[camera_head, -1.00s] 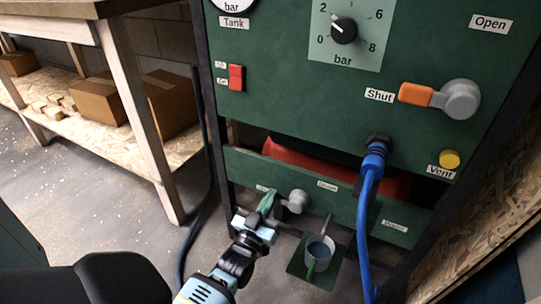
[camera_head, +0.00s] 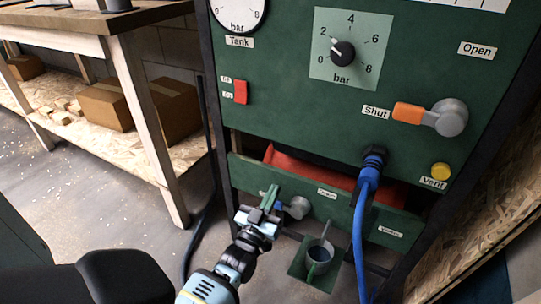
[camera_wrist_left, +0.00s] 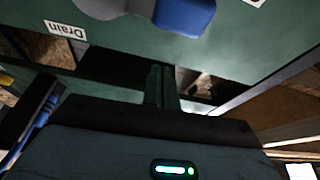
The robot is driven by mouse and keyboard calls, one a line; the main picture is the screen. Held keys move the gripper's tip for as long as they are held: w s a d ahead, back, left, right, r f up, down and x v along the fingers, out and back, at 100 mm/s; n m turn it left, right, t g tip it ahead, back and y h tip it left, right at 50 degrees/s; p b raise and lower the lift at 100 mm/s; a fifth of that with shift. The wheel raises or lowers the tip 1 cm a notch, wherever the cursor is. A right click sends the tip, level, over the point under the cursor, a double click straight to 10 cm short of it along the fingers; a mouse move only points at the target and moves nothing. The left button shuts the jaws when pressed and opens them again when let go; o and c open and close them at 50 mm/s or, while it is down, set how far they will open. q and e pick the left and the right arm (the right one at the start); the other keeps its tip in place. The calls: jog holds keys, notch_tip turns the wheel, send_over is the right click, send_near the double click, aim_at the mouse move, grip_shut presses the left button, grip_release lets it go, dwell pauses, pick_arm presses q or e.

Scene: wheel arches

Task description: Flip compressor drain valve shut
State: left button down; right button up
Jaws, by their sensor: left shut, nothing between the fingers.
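The drain valve has a grey hub (camera_head: 297,207) on the compressor's low green panel. Its short blue handle (camera_head: 279,208) points left and is partly hidden by my left gripper. In the left wrist view the blue handle (camera_wrist_left: 185,14) shows at the top, with a "Drain" label (camera_wrist_left: 65,30) on the panel. My left gripper (camera_head: 268,198) is shut and empty, its fingers in front of the panel at the handle's end. In the wrist view the fingers (camera_wrist_left: 160,85) sit apart from the handle. The label near the handle's end is unreadable. My right gripper is out of view.
Above is another valve with an orange handle (camera_head: 408,113) at "Shut". A blue hose (camera_head: 361,235) hangs right of the drain valve. A cup (camera_head: 320,258) stands on a small green shelf below. A wooden workbench (camera_head: 150,130) stands at left.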

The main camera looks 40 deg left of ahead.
pick_arm(q)
jog(key=p+v, duration=0.1)
jog(key=v, duration=0.9)
jog(key=shift+f, duration=0.2)
jog(key=shift+a, duration=0.1)
